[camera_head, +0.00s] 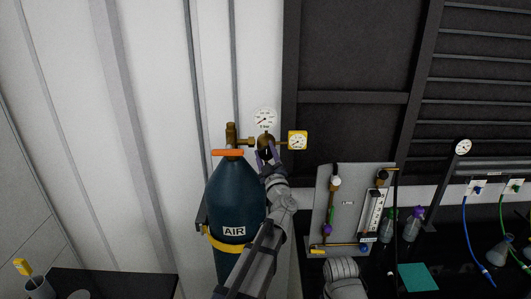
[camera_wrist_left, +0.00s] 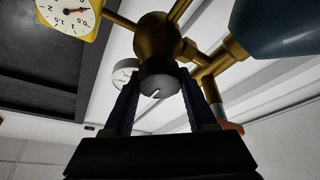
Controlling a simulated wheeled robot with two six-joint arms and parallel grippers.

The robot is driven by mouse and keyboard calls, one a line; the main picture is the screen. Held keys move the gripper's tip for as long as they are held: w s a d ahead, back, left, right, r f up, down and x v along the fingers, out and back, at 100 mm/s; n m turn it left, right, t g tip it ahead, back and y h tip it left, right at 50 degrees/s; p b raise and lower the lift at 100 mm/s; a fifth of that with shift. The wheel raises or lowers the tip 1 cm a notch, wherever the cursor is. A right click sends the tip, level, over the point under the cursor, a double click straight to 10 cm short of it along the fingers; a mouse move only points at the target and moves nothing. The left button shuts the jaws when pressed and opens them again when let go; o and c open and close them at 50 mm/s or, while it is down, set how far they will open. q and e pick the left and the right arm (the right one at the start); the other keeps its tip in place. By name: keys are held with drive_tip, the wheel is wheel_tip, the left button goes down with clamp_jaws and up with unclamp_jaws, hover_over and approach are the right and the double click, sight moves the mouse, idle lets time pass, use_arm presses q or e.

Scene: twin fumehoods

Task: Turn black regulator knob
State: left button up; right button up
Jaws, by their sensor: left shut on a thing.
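The regulator knob (camera_wrist_left: 158,86) is dark grey to black with a white mark, below the round brass regulator body (camera_wrist_left: 157,38) in the left wrist view. My left gripper (camera_wrist_left: 158,100) has one finger on each side of the knob and is shut on it. In the head view the left gripper (camera_head: 267,157) reaches up to the regulator, beside the dark blue AIR cylinder (camera_head: 232,190), and mostly hides the knob. Two gauges sit on the regulator: a white one (camera_head: 264,119) and a yellow-rimmed one (camera_head: 298,141). My right gripper does not show.
An orange valve handle (camera_head: 227,153) tops the cylinder, close to the left gripper. A grey panel (camera_head: 345,215) with valves and a flowmeter stands to the right. Flasks (camera_head: 412,224) and a teal mat (camera_head: 417,277) are on the dark bench.

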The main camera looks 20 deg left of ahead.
use_arm(q)
drive_tip(key=o, duration=1.4)
drive_tip(key=shift+c, duration=0.2)
drive_tip(key=shift+s, duration=0.15)
drive_tip(key=b+v, duration=0.2)
drive_tip(key=v, duration=0.5)
drive_tip(key=shift+s+d, duration=0.2)
drive_tip(key=shift+f, duration=0.1)
